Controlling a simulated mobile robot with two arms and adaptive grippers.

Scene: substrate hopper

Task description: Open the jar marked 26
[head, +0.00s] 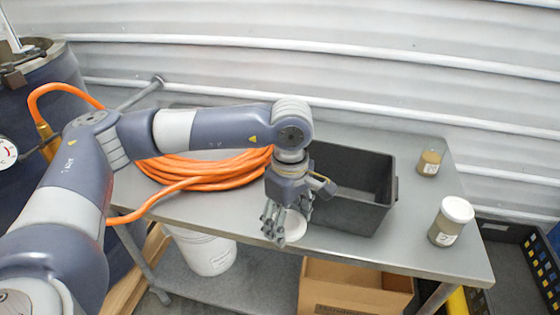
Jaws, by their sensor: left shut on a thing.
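My left gripper (284,232) points down over the front of the table, left of the black bin. Its fingers are closed at a white round thing (296,228) that looks like a lid, partly hidden by the fingers. A jar with a white lid (450,221) stands upright near the table's right front. A smaller jar with tan contents (430,163) stands behind it, with no white lid visible on it. Both jars bear pale labels, too small to read, so I cannot tell which is marked 26. My right gripper is out of view.
A black open bin (347,212) stands on the grey metal table (420,255) between my left gripper and the jars. A coiled orange hose (205,172) lies to the left. A cardboard box (355,290) and a white bucket (205,252) are below.

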